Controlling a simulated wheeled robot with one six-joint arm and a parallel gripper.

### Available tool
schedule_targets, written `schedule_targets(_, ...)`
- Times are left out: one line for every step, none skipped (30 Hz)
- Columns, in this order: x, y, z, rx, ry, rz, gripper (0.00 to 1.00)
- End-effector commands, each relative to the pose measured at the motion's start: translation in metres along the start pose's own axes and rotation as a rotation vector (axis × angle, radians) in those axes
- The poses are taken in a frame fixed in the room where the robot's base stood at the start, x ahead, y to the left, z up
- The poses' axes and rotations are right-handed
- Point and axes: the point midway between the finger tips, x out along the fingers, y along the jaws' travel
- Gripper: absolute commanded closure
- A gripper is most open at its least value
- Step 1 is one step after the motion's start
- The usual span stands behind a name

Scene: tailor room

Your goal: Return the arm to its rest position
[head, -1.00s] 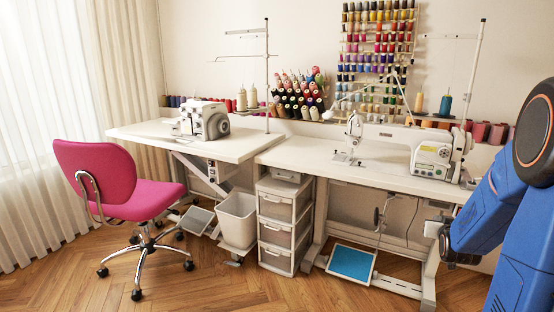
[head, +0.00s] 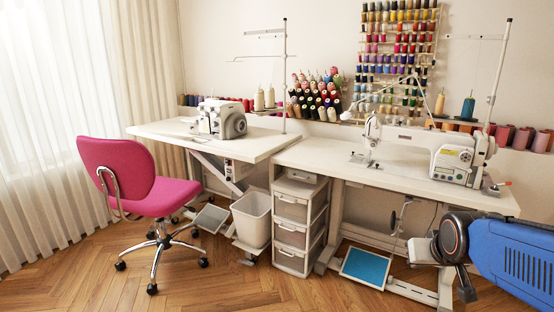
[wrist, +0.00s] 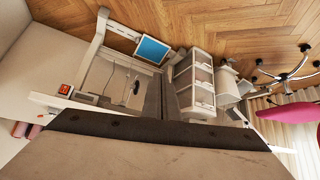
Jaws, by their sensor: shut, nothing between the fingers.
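My blue arm (head: 515,262) reaches in from the right edge of the head view, low in front of the right sewing table. Its dark end joint (head: 452,236) is just below the table's front right corner in the picture. My gripper shows in the wrist view (wrist: 161,82) as two dark grey fingers side by side, shut and empty. In the head view its small dark end (head: 466,284) points down. A broad dark-edged part of my own arm fills the bottom of the wrist view.
The right sewing table (head: 330,155) carries a white sewing machine (head: 455,155). A drawer unit (head: 300,225), a white bin (head: 252,218) and a blue pedal (head: 366,266) are below the tables. A pink chair (head: 125,170) stands left. Wooden floor (head: 220,285) is clear in front.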

Motion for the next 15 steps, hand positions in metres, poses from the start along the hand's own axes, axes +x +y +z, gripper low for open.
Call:
schedule_targets(-0.014, -0.008, 0.013, -0.015, -0.022, -0.015, 1.0)
schedule_targets(-0.021, -0.012, 0.022, -0.023, -0.041, -0.022, 1.0)
schedule_targets(-0.03, -0.017, 0.034, -0.033, -0.065, -0.032, 1.0)
schedule_targets(-0.037, -0.021, 0.043, -0.041, -0.082, -0.04, 1.0)
schedule_targets(-0.044, -0.024, 0.051, -0.048, -0.1, -0.047, 1.0)
schedule_targets(-0.053, -0.028, 0.063, -0.059, -0.125, -0.057, 1.0)
schedule_targets(-0.059, -0.03, 0.072, -0.066, -0.141, -0.063, 1.0)
schedule_targets(-0.065, -0.032, 0.08, -0.073, -0.158, -0.07, 1.0)
schedule_targets(-0.072, -0.035, 0.091, -0.083, -0.178, -0.078, 1.0)
schedule_targets(-0.077, -0.036, 0.098, -0.089, -0.192, -0.083, 1.0)
schedule_targets(-0.082, -0.037, 0.104, -0.095, -0.205, -0.087, 1.0)
schedule_targets(-0.087, -0.039, 0.112, -0.103, -0.22, -0.093, 1.0)
schedule_targets(-0.09, -0.04, 0.117, -0.108, -0.229, -0.096, 1.0)
schedule_targets(-0.093, -0.04, 0.121, -0.111, -0.238, -0.099, 1.0)
schedule_targets(-0.096, -0.041, 0.126, -0.115, -0.247, -0.101, 1.0)
